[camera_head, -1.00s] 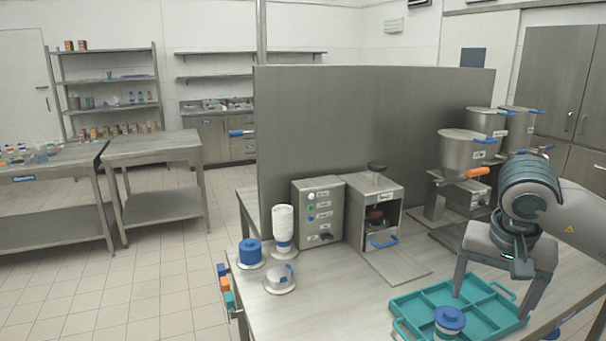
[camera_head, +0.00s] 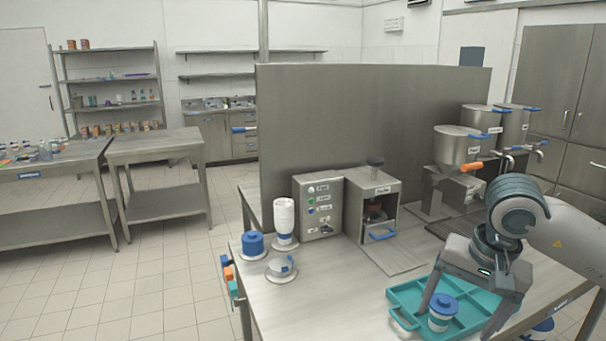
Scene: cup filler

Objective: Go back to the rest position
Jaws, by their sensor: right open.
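My right gripper (camera_head: 460,318) is at the lower right, pointing down over the teal tray (camera_head: 404,296) on the steel table. Its two fingers are spread wide. A white cup with a blue lid and a blue band (camera_head: 440,318) stands upright in the tray. In the picture it shows between the fingers, nearer the left one, and I see no grip on it. The gripper hides the right part of the tray. My left gripper is out of view.
A control box (camera_head: 318,226), a sealing machine with a blue handle (camera_head: 374,188), stacked white cups (camera_head: 284,218) and blue lids (camera_head: 252,243) stand on the table. Steel pots with spouts (camera_head: 457,148) stand behind my right arm. The table's front middle is clear.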

